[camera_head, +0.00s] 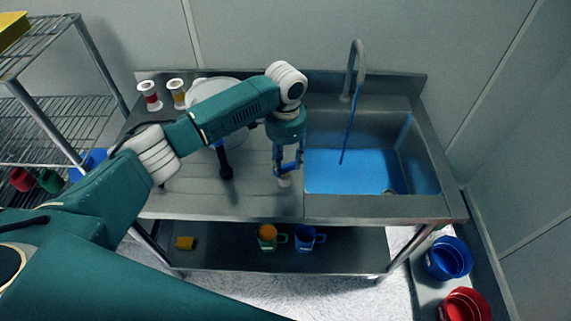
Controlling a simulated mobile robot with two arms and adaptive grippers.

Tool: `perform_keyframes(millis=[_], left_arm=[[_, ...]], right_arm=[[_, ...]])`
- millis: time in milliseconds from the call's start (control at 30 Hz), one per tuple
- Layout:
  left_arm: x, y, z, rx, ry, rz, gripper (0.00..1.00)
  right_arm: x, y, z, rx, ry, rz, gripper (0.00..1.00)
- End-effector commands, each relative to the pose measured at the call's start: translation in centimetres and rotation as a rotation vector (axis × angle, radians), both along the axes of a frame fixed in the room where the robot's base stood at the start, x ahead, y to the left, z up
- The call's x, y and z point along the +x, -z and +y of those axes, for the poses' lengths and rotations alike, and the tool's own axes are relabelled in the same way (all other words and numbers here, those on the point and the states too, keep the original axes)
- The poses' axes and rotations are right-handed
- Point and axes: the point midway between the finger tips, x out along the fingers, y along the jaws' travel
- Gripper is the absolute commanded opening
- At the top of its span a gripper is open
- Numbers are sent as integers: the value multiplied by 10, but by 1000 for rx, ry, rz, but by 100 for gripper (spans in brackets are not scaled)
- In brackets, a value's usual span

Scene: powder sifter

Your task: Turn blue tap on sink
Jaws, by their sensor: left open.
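The sink (420,150) is a steel basin at the right end of the steel counter, and its floor looks blue. A grey curved tap (352,68) rises at its back edge. A thin blue streak (349,130) runs from the spout down into the basin; I cannot tell whether it is water or a solid part. No separate blue handle shows clearly. My left gripper (288,174) is open and points down over the counter, just left of the basin and apart from the tap. A small white spot shows at its tips, unclear what. My right gripper is not in view.
Behind my left arm stand a round white vessel (205,88) and two jars (149,96). A wire rack (62,105) is at the left. The lower shelf (225,255) holds cups. Blue (447,259) and red (464,304) bowls are at lower right.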

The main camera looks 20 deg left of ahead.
Motion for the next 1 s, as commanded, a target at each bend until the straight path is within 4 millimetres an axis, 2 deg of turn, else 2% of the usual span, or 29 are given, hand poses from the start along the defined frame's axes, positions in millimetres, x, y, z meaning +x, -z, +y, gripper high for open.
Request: perform_keyframes(millis=[200,433,633,1000], left_arm=[[1,-49,-1,-2,0,-5,41],[1,-89,0,-2,-1,-4,41],[0,-101,0,-1,-1,-1,41],[0,-102,0,-1,-1,-1,41]], right_arm=[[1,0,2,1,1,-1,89],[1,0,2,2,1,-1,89],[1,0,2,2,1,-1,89],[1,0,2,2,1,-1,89]])
